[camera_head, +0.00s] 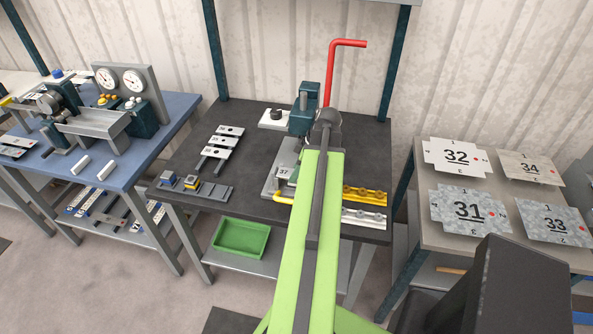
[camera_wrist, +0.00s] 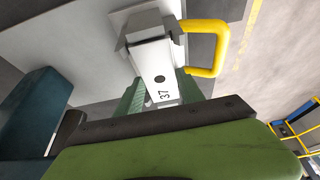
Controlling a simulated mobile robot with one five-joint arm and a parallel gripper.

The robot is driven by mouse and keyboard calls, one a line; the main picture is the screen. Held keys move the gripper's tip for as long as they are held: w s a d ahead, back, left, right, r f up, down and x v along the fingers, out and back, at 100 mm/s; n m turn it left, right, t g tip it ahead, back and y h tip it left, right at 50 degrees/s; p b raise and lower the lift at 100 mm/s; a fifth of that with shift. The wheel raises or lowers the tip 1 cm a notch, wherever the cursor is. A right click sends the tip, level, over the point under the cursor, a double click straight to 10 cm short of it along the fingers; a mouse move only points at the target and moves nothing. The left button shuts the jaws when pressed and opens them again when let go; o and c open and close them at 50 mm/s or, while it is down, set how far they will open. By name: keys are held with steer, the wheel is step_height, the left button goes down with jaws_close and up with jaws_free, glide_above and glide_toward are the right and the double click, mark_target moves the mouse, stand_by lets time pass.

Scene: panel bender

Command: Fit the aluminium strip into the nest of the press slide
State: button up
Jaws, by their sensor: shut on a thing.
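The aluminium strip (camera_wrist: 156,62) is pale, marked 37, with a dark round hole; part of it also shows beside my arm in the head view (camera_head: 285,173). My gripper (camera_wrist: 160,92) is shut on it, with green fingers on either side of its near part. The strip's far end meets the grey block of the press slide (camera_wrist: 150,22), beside the yellow handle (camera_wrist: 219,48). I cannot tell whether it is seated in the nest or just above it. In the head view the press (camera_head: 303,116) stands behind, with a red lever (camera_head: 332,75); my arm hides the gripper.
Several numbered strips (camera_head: 224,141) lie on the dark bench (camera_head: 255,200) to the left, near a rail with small blocks (camera_head: 205,190). Yellow (camera_head: 365,194) and white (camera_head: 364,216) holed bars lie right of my arm. A green bin (camera_head: 240,238) sits below.

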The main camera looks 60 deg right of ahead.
steer(key=shift+f, duration=0.25)
stand_by(0.4)
steer(key=o, duration=1.5)
steer(key=shift+o, duration=0.2)
steer(key=p+v, duration=1.5)
steer(key=v, duration=0.2)
steer(key=shift+r+p, duration=0.25)
steer(key=shift+p, duration=0.05)
